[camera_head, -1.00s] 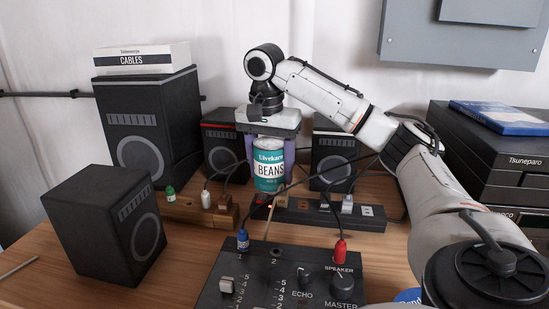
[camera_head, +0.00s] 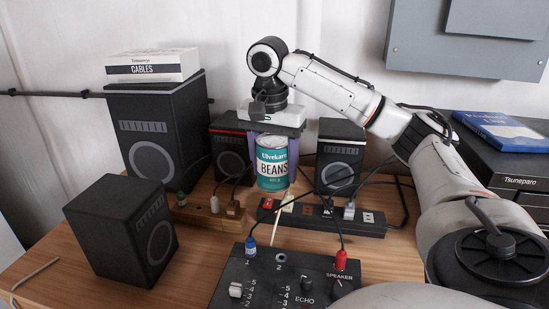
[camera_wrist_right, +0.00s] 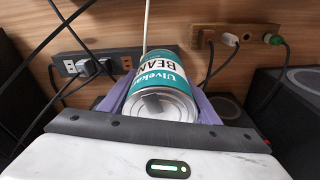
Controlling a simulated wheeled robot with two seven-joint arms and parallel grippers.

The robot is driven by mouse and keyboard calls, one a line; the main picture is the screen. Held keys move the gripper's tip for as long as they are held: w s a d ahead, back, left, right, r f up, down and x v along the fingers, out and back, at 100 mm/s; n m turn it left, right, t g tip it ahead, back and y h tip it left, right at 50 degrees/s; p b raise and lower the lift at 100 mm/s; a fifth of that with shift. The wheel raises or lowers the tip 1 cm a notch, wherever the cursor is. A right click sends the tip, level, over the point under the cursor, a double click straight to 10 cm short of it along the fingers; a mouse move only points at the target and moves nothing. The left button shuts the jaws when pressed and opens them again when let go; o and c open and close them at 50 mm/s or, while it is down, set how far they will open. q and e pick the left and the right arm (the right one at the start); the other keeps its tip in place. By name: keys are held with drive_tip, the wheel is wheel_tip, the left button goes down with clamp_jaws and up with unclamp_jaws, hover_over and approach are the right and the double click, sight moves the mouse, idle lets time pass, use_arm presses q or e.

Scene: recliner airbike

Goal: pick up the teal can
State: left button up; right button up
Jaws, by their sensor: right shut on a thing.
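The teal can (camera_head: 272,165), with a white band reading "BEANS", is upright between the purple fingers of my right gripper (camera_head: 276,160). The gripper is shut on it from above, one finger on each side. The can hangs a little above the table and the power strips in the head view. The right wrist view shows the can's metal top (camera_wrist_right: 162,106) between the two purple fingers (camera_wrist_right: 160,108). My left gripper is not in view.
A power strip (camera_head: 372,223) with plugs and cables lies below the can. A mixer panel (camera_head: 290,270) stands in front. Black speakers (camera_head: 120,232) stand left and behind (camera_head: 340,160). A box marked CABLES (camera_head: 152,66) tops the tall speaker. Black units with a blue book (camera_head: 505,130) are at right.

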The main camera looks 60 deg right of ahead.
sight(274, 138)
drive_tip(key=shift+r+p, duration=0.35)
drive_tip(key=shift+r, duration=0.2)
drive_tip(key=shift+r+p, duration=0.6)
drive_tip(key=shift+r, duration=1.7)
